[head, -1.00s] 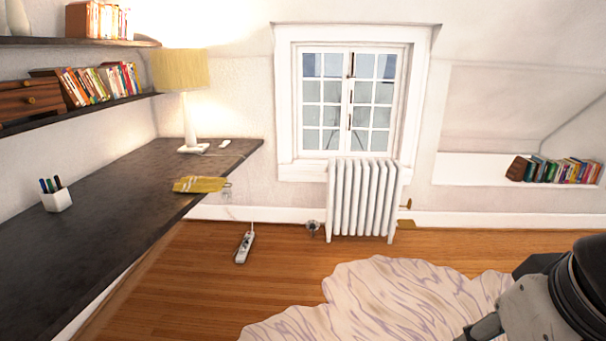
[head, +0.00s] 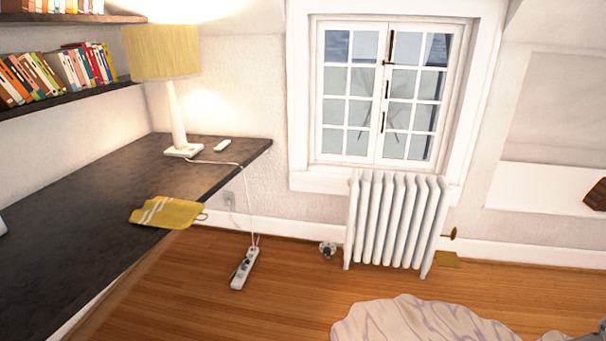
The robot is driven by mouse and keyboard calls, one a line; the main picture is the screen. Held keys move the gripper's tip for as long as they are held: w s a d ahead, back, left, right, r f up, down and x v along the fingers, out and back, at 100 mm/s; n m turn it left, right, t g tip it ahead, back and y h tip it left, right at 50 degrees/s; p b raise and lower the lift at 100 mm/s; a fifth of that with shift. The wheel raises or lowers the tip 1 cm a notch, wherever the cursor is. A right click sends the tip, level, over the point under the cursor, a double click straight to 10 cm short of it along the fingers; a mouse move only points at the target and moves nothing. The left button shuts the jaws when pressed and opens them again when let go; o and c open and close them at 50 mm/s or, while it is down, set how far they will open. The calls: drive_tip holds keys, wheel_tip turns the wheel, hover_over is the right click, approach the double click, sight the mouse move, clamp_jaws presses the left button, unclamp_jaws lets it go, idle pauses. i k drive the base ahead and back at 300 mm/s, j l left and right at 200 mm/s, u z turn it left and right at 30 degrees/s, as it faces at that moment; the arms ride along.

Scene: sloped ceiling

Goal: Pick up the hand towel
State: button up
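The hand towel (head: 172,212) is yellow with pale stripes. It lies on the dark desk (head: 100,200), at the desk's front edge, and a small loop shows at its right end. My gripper is not in view. Only a small grey piece, likely of my arm, shows at the bottom right corner.
A lit lamp (head: 178,118) and a small white object (head: 221,145) stand behind the towel. A power strip (head: 244,268) lies on the floor, its cord rising to the desk. A radiator (head: 397,222) stands under the window. A pale rug (head: 415,322) covers floor at lower right.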

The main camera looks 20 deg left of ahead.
sight(161, 211)
drive_tip(key=i, duration=1.85)
drive_tip(key=i+u, duration=0.1)
drive_tip(key=i, duration=0.4)
drive_tip(key=i+l+u, duration=0.15)
drive_tip(key=i, duration=0.35)
drive_tip(key=i+l+u, duration=0.1)
drive_tip(key=i, duration=0.4)
drive_tip(key=i+u, duration=0.1)
drive_tip(key=u, duration=3.75)
